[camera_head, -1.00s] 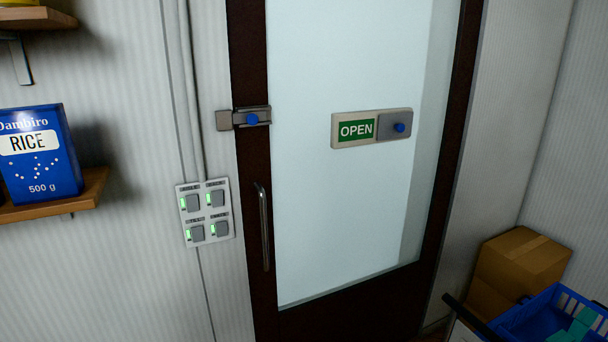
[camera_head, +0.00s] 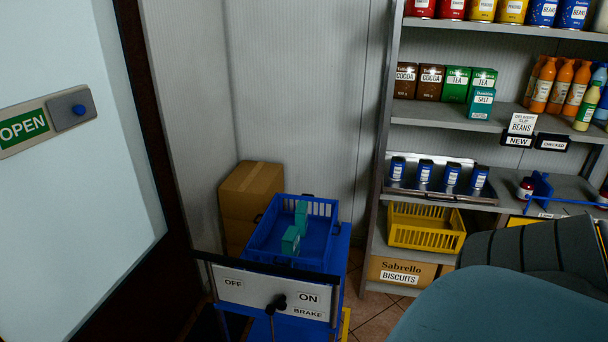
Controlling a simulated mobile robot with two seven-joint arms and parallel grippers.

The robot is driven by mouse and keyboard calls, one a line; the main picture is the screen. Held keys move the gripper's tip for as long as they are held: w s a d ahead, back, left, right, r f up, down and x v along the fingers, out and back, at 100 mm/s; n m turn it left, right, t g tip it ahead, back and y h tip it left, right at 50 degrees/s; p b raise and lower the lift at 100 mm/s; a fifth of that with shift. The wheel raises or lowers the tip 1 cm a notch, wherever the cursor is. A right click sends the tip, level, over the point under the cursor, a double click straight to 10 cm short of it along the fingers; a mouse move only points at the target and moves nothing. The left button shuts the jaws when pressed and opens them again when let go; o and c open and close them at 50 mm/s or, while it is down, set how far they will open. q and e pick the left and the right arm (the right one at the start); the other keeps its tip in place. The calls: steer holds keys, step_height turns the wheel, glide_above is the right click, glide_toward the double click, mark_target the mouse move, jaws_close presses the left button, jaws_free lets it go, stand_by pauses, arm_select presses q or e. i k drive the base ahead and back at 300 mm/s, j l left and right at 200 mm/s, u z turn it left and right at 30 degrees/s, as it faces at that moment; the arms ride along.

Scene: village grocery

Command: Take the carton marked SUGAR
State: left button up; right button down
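No carton with a readable SUGAR mark shows in this view. On the upper shelf stand two brown cartons marked COCOA (camera_head: 418,82), two green cartons marked TEA (camera_head: 469,84) and a teal carton marked SALT (camera_head: 480,103) in front of the tea. Two small teal cartons (camera_head: 291,240) are in the blue crate (camera_head: 262,237); no label on them is readable. Neither of my grippers is in view.
The blue crate rides on a trolley with an OFF/ON BRAKE panel (camera_head: 275,292). Cardboard boxes (camera_head: 252,187) stand behind it. A shelf unit (camera_head: 385,150) holds bottles, tins and a yellow basket (camera_head: 425,228). A rounded teal shape (camera_head: 500,305) fills the lower right. A door (camera_head: 70,150) is left.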

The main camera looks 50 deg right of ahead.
mark_target(301, 209)
steer(key=k+l, duration=0.15)
steer(key=l, duration=0.4)
steer(key=k+l, duration=0.1)
steer(key=l, duration=0.4)
steer(key=k+l+z, duration=0.1)
steer(key=l, duration=0.45)
steer(key=k+l, duration=0.2)
steer(key=l, duration=0.35)
steer(key=k+l, duration=0.1)
steer(key=l, duration=0.45)
steer(key=k+l+z, duration=0.1)
steer(key=l, duration=0.4)
steer(key=k+l, duration=0.1)
steer(key=l, duration=0.45)
steer(key=i+j+z, duration=0.1)
steer(key=j, duration=0.3)
steer(key=i+j+z, duration=0.1)
steer(key=j, duration=0.3)
steer(key=i+j+z, duration=0.1)
steer(key=j, duration=0.3)
steer(key=i+j+z, duration=0.1)
steer(key=j, duration=0.35)
steer(key=i+j+z, duration=0.1)
steer(key=j, duration=0.35)
steer(key=i, duration=0.1)
